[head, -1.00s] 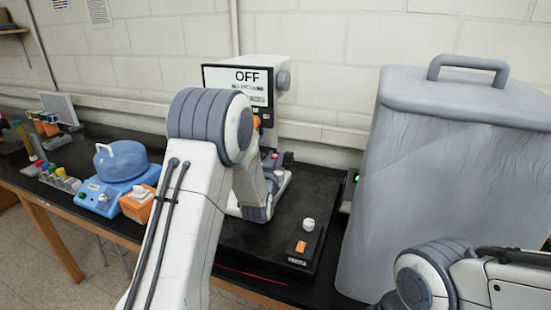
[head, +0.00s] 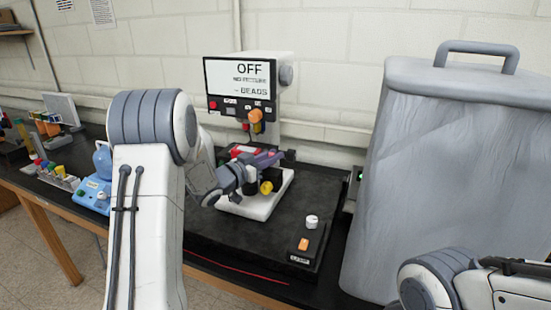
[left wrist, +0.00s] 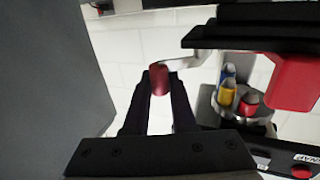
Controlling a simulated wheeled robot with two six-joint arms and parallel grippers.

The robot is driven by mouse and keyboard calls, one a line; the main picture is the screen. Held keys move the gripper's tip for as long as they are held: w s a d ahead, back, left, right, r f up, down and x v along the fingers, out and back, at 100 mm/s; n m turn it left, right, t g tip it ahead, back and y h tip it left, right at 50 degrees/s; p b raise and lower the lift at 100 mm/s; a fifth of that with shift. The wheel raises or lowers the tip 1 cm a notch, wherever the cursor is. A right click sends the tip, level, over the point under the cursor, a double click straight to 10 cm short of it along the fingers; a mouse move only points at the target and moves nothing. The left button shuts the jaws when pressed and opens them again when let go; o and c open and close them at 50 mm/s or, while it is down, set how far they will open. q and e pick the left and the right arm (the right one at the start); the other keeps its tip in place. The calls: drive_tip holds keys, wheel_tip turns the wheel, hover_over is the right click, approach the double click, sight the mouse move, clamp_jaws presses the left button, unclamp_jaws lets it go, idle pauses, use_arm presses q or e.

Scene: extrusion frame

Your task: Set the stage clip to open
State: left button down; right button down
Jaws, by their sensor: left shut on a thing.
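The microscope stands mid-bench in the head view, with a screen (head: 237,85) reading OFF, an orange part (head: 256,117) under its head and a white base (head: 265,203). My left gripper (head: 268,160) is at its stage, from the left. In the left wrist view my left gripper (left wrist: 160,95) is shut on a small red knob (left wrist: 159,78) at the end of a thin pale lever (left wrist: 187,62), which looks like the stage clip. The lever runs right towards a black plate (left wrist: 250,35). My right gripper is out of view.
Blue, yellow and red tipped objectives (left wrist: 228,94) sit close right of the fingers, near a red block (left wrist: 294,82). A switch box (head: 306,240) stands front right of the microscope. A big grey covered bin (head: 440,180) stands right. A tube rack (head: 58,176) is left.

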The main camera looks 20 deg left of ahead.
use_arm(q)
drive_tip(key=m+g+h, duration=0.1)
drive_tip(key=m+h, duration=0.1)
drive_tip(key=s+a+m+g+h+p, duration=0.1)
drive_tip(key=g+h, duration=0.1)
drive_tip(key=m+g+h+p, duration=0.1)
drive_tip(key=m+g+h, duration=0.1)
drive_tip(key=h, duration=0.1)
drive_tip(key=shift+s+a+r+m, duration=0.1)
drive_tip(key=shift+s+a+m, duration=0.1)
drive_tip(key=shift+a+m, duration=0.1)
drive_tip(key=shift+g, duration=0.3)
drive_tip(key=c, duration=0.7)
unclamp_jaws()
drive_tip(key=shift+c, duration=0.2)
